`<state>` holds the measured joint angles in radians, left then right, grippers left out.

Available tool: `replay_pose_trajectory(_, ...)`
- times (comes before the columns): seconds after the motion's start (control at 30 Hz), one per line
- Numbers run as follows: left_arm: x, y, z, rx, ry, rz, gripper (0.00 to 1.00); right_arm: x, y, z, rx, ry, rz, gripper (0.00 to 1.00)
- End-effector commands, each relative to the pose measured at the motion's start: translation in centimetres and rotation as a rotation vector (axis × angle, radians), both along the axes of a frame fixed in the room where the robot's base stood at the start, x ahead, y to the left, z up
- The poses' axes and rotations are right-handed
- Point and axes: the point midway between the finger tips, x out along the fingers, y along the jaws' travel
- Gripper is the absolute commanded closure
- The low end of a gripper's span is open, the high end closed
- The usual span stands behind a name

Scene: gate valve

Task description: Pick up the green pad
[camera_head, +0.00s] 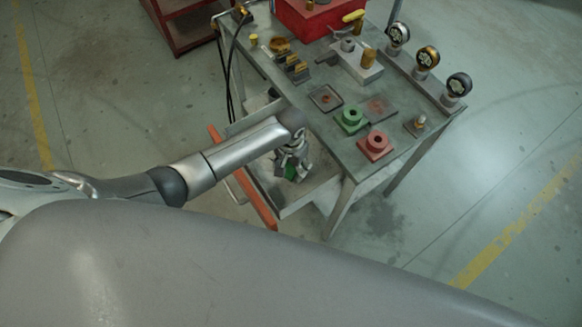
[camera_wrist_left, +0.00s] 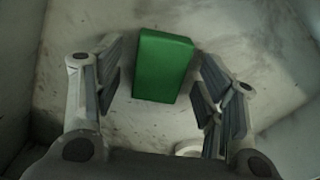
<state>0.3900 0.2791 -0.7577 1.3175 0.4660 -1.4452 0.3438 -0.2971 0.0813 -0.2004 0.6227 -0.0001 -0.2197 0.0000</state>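The green pad (camera_wrist_left: 162,66) is a green block lying on the pale floor of an open drawer (camera_head: 310,193) below the table top. In the left wrist view it lies between and just beyond the two fingers of my left gripper (camera_wrist_left: 160,95). The fingers are apart, with a gap on each side of the pad. In the head view my left gripper (camera_head: 291,168) reaches down into the drawer, and a bit of green shows beside its fingers. My right gripper is in neither view.
The drawer has an orange front edge (camera_head: 243,178) and raised side walls near my arm. The metal table (camera_head: 335,133) above holds a green flanged part (camera_head: 351,118), a red flanged part (camera_head: 376,146), several gauges and a red box (camera_head: 305,18). Part of a white round thing (camera_wrist_left: 190,148) shows near the right finger.

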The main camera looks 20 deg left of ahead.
Motion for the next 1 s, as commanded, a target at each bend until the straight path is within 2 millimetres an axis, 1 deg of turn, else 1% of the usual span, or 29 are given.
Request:
replay_pose_trajectory(0.03,0.0,0.0,0.0,0.000,0.000,0.000,0.44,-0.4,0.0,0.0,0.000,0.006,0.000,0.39)
replay_pose_trajectory(0.2,0.0,0.0,0.0,0.000,0.000,0.000,0.66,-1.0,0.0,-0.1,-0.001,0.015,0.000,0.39)
replay_pose_trajectory(0.27,0.0,0.0,0.0,0.000,0.000,0.000,0.73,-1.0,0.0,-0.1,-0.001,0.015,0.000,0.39)
replay_pose_trajectory(0.33,0.0,0.0,0.0,0.000,0.000,0.000,0.73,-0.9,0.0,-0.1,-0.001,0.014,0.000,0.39)
replay_pose_trajectory(0.37,0.0,0.0,0.0,0.000,0.000,0.000,0.75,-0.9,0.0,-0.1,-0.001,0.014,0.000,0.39)
replay_pose_trajectory(0.67,0.0,0.0,0.3,0.000,0.000,0.001,0.76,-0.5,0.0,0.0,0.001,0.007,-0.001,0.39)
replay_pose_trajectory(0.77,0.1,0.0,1.0,-0.001,-0.002,0.001,0.76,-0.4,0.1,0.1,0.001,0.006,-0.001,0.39)
replay_pose_trajectory(0.87,0.1,-0.1,2.4,-0.002,-0.003,0.000,0.76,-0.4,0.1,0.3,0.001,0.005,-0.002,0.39)
replay_pose_trajectory(0.9,0.1,0.0,3.2,-0.002,-0.004,-0.001,0.76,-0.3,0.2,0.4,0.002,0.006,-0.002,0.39)
replay_pose_trajectory(1.0,-1.2,-0.1,4.5,-0.002,0.000,-0.002,0.76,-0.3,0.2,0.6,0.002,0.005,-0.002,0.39)
